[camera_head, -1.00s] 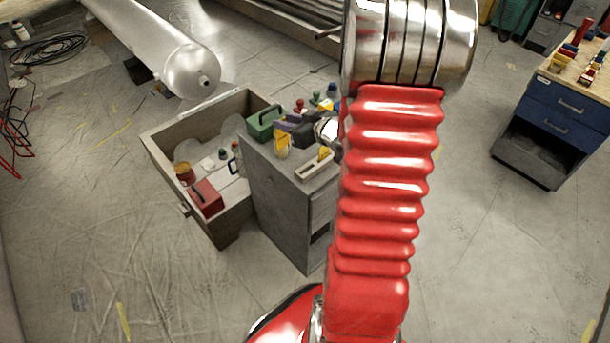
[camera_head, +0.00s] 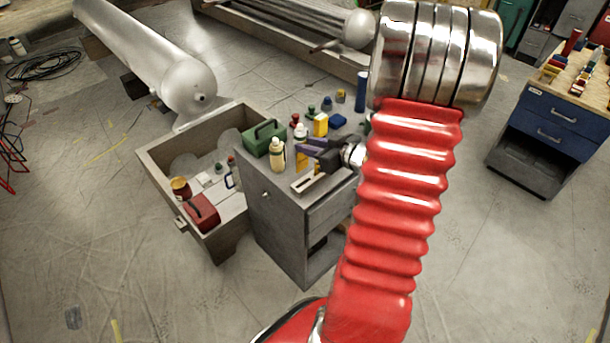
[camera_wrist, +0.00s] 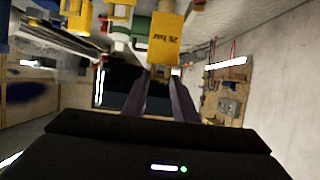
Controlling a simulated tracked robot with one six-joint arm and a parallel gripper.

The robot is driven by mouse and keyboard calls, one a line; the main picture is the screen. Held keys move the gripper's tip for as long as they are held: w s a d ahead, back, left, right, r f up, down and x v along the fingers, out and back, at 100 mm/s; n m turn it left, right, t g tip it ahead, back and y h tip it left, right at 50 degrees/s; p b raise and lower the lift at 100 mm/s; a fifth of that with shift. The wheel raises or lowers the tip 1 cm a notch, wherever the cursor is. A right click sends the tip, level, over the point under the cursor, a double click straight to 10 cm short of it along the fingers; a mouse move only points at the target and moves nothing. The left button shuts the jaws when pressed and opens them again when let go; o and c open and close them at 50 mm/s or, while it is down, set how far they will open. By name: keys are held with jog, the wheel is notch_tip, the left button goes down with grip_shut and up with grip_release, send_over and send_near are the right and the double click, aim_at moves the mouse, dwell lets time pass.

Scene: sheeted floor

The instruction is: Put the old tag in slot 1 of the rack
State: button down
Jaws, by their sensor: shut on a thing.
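My gripper (camera_head: 303,149), with purple fingers, is over the grey cabinet top in the head view and points left. In the wrist view its fingers (camera_wrist: 161,74) are close together on a yellow tag (camera_wrist: 166,42) marked "25 bar", which reads upside down. A small yellow piece, likely this tag (camera_head: 301,161), shows just below the fingers in the head view. The rack is a low cream block (camera_head: 300,187) with a dark slot, near the cabinet's front edge. The tag appears above or behind it; I cannot tell whether they touch. Slot numbers are unreadable.
A cream bottle (camera_head: 277,156) and a green toolbox (camera_head: 263,138) stand left of my gripper. A yellow block (camera_head: 320,125) and several small coloured items stand behind. An open wooden crate (camera_head: 163,165) is at left. Open floor lies in front.

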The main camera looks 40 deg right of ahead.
aim_at(303, 164)
jog(key=shift+f, duration=2.25)
jog(key=shift+f, duration=2)
jog(key=c, duration=1.4)
grip_release()
jog(key=shift+f, duration=0.1)
jog(key=shift+s, duration=0.1)
jog(key=v, duration=1.2)
